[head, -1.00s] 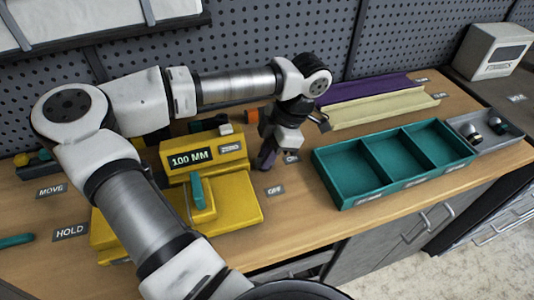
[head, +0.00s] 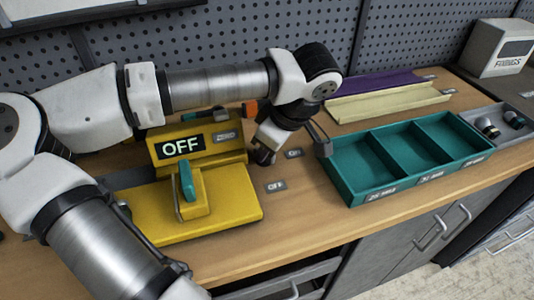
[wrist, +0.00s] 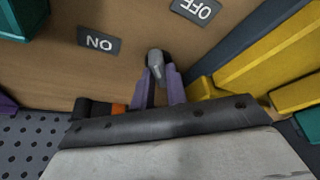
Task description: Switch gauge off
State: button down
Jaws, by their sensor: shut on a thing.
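The yellow gauge (head: 235,205) stands on the bench with a teal handle (head: 187,181) on its front. Its dark display (head: 183,147) reads OFF. An OFF label (head: 276,186) and an ON label (head: 294,153) lie on the bench to its right. My gripper (head: 264,157) is low beside the gauge's right side. In the wrist view, my gripper's purple fingers (wrist: 160,88) are shut on a small grey lever (wrist: 155,62). The OFF label (wrist: 196,9) and the ON label (wrist: 99,40) show beyond it. The lever's base is partly hidden.
A teal tray (head: 345,187) with three compartments stands to the right of my gripper. Behind it lie a cream channel (head: 385,103) and a purple one. A grey tray (head: 520,136) holds small dark parts. The pegboard wall is close behind my arm.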

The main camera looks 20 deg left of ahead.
jog(key=m+t+b, duration=0.1)
jog(key=m, duration=0.2)
jog(key=shift+s+f+h+b, duration=0.1)
jog(key=shift+h+b, duration=0.2)
jog(key=shift+b, duration=0.1)
jog(key=shift+a+m+t+h+b, duration=0.1)
jog(key=shift+m+t+h+b, duration=0.45)
jog(key=shift+m, duration=1.15)
jog(key=c, duration=1.4)
grip_release()
jog(key=p+v, duration=0.8)
jog(key=v, duration=0.6)
jog(key=shift+s, duration=0.1)
